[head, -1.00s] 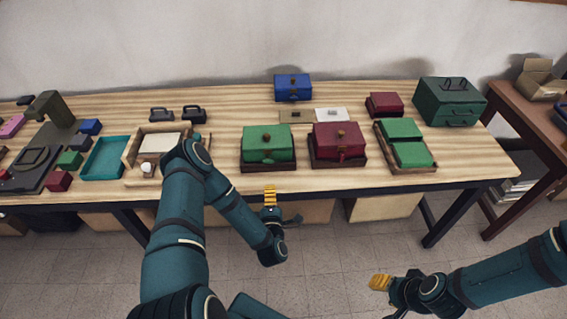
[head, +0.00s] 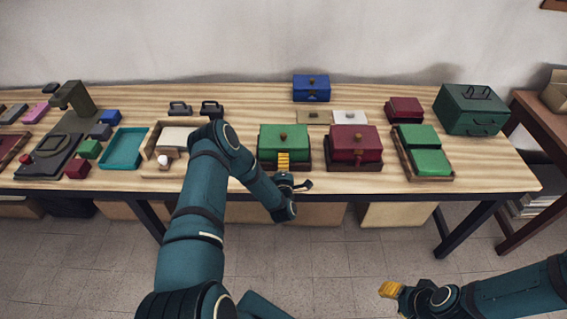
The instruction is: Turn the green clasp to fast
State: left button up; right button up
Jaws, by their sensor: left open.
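The green box (head: 297,143) with a brown knob on its lid sits in a dark brown base near the table's front edge. My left gripper (head: 284,160) is open, with its yellow fingertips in front of the middle of the box's front face. They cover the place where a clasp would sit, so I cannot see the green clasp or which way it is turned. Whether the fingertips touch the box I cannot tell. My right gripper (head: 389,289) is low at the right, clear of the table; its yellow fingertips show, but their opening does not.
A red box (head: 365,140) with a knob stands close to the right. A brown tray (head: 430,178) with two green pieces lies further right. A blue box (head: 312,90) and a dark green chest (head: 466,115) stand behind. A teal tray (head: 122,163) lies left.

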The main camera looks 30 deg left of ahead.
pick_arm(q)
jog(key=shift+w+a, duration=0.15)
jog(key=shift+w, duration=0.1)
grip_shut()
